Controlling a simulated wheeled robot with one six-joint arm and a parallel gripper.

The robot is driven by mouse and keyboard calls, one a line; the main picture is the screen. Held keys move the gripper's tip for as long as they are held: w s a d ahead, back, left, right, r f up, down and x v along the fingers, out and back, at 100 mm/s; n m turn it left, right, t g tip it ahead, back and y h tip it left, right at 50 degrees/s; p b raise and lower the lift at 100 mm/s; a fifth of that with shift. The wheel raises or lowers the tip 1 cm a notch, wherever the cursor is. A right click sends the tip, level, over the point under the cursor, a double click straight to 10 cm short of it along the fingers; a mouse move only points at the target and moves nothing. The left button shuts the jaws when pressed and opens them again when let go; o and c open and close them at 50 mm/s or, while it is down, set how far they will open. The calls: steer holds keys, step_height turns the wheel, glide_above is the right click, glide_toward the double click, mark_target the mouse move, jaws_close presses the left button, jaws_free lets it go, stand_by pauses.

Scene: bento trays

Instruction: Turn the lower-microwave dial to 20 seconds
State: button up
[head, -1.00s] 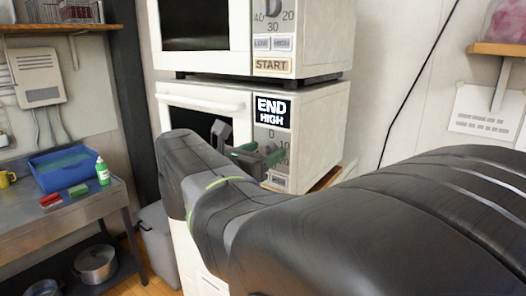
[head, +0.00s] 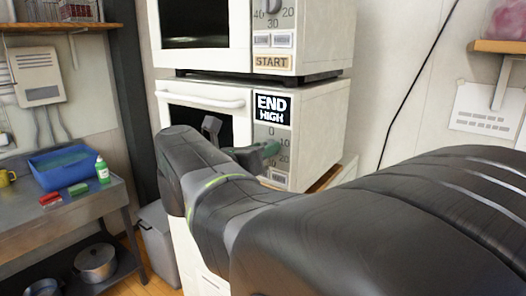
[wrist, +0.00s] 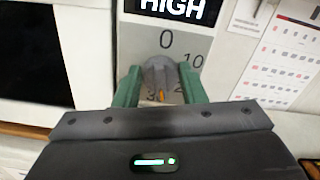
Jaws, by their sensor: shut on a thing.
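The lower microwave (head: 318,130) is white, with its door at left and a control panel at right. Its display (head: 272,108) reads "END HIGH". The grey dial (wrist: 157,76) sits below the "0" in the wrist view, with "10" to its upper right. An orange mark shows on the lower part of the dial, beside a partly hidden figure. My gripper (wrist: 161,80) has its green fingers on both sides of the dial and is shut on it. In the head view, my gripper (head: 262,152) is at the panel and my arm hides part of the door.
The upper microwave (head: 272,62) with a START button stands directly above. A calendar (wrist: 280,60) hangs on the wall at right.

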steer(key=n+p, duration=0.1)
steer(key=n, duration=0.7)
steer(key=shift+w+a+f+n+p, duration=0.15)
steer(key=shift+a+n+p, duration=0.05)
steer(key=shift+n+p, duration=0.2)
stand_by(0.4)
steer(key=o, duration=1)
steer(key=shift+a, duration=0.1)
steer(key=b+v, duration=0.4)
steer(key=v, duration=0.9)
steer(key=shift+s, duration=0.35)
steer(key=shift+w+a, duration=0.1)
